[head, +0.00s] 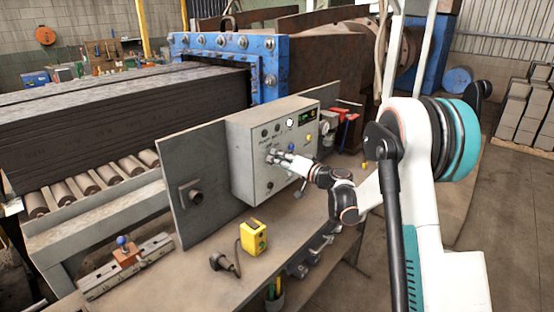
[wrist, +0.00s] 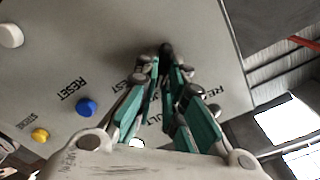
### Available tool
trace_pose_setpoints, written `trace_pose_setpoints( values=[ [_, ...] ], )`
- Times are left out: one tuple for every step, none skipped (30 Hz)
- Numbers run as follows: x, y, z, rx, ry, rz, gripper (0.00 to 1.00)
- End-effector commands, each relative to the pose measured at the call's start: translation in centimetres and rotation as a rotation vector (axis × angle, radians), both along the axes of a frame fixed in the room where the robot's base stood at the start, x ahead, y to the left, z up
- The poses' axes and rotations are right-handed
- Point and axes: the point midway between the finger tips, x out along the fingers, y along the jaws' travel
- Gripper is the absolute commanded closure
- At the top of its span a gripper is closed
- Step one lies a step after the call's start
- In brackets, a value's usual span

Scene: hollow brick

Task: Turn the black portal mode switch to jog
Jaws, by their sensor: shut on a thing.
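The grey control box (head: 245,165) stands on the bench, with its panel facing my arm. My gripper (head: 281,158) reaches the lower middle of that panel. In the wrist view my gripper (wrist: 166,70) has its teal-padded fingers close together on the black portal mode switch (wrist: 167,48). Only the dark top of the switch shows beyond the fingertips. Its position marks and pointer are hidden by the fingers, so its setting cannot be read. In the head view the gripper covers the switch.
In the wrist view a blue button (wrist: 86,107), a yellow button (wrist: 40,135) and a white round part (wrist: 11,36) sit left of the fingers. A yellow pendant box (head: 253,238) lies on the bench in front. Red-handled parts (head: 350,115) stand right of the box.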

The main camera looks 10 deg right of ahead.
Motion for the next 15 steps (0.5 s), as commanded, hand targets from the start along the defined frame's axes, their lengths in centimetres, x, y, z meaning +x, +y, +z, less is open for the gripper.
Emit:
trace_pose_setpoints(
  values=[
    [0.02, -0.06, 0.01, 0.0, 0.0, -0.001, 1.0],
    [0.02, -0.06, 0.01, 0.0, 0.0, -0.001, 1.0],
    [0.02, -0.06, 0.01, -0.001, -0.001, -0.001, 1.0],
    [0.02, -0.06, 0.01, -0.001, -0.001, -0.001, 1.0],
    [0.02, -0.06, 0.01, -0.001, -0.001, -0.001, 1.0],
    [0.02, -0.06, 0.01, -0.001, -0.001, -0.001, 1.0],
    [0.02, -0.06, 0.01, -0.001, -0.001, -0.001, 0.86],
    [0.02, -0.06, 0.01, -0.001, -0.001, -0.001, 0.79],
    [0.03, -0.05, 0.01, -0.001, -0.001, -0.001, 0.7],
    [0.03, -0.05, 0.01, -0.001, -0.001, -0.001, 0.7],
    [0.02, -0.05, 0.01, -0.001, -0.001, -0.001, 0.7],
    [0.02, -0.04, 0.01, -0.001, -0.001, -0.001, 0.7],
    [0.01, -0.03, 0.01, -0.001, -0.001, -0.001, 0.7],
    [0.01, -0.03, 0.01, 0.0, -0.001, -0.001, 0.7],
    [0.01, -0.03, 0.0, -0.002, -0.001, 0.0, 0.7]
  ],
)
